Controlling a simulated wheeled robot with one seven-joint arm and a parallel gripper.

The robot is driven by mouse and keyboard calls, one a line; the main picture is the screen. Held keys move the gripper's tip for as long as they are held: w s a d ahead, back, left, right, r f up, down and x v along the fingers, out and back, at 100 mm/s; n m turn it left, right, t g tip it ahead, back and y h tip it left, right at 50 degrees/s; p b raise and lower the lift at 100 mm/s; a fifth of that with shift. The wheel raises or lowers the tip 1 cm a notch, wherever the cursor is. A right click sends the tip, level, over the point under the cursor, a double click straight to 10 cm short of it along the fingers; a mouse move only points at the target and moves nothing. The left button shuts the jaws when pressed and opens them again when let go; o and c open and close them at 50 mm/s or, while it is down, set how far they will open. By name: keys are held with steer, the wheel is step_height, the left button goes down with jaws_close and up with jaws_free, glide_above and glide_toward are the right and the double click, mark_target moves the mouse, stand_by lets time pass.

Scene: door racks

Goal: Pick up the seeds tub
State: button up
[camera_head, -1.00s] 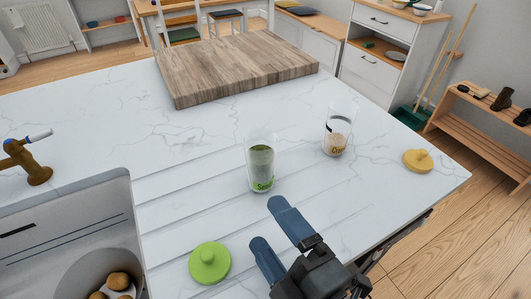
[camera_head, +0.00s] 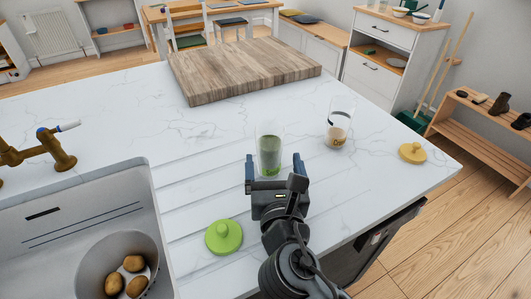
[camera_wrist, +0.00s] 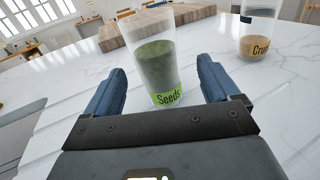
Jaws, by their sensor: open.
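The seeds tub (camera_head: 270,150) is a clear, tall tub with green contents and a green "Seeds" label. It stands upright without a lid on the white counter. In the wrist view the seeds tub (camera_wrist: 157,62) stands between and ahead of my two blue fingers, its label facing me. My gripper (camera_head: 275,172) is open and empty, low over the counter on the near side of the tub, with a finger to each side; it also shows in the wrist view (camera_wrist: 161,85). In the head view my gripper hides the tub's lower part.
A second clear tub (camera_head: 338,124) with tan contents stands to the right. A green lid (camera_head: 223,237) and a yellow lid (camera_head: 412,152) lie on the counter (camera_head: 130,115). A wooden board (camera_head: 245,70) lies behind. A sink (camera_head: 150,215) holding a pot of potatoes is at left.

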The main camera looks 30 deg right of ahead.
steer(key=x, duration=0.3)
steer(key=p+x, duration=0.1)
steer(key=x, duration=0.2)
steer(key=shift+w+a+f, duration=0.15)
steer(key=shift+w+f, duration=0.05)
steer(key=shift+w, duration=0.1)
steer(key=shift+c, duration=0.5)
steer(key=c, duration=1.1)
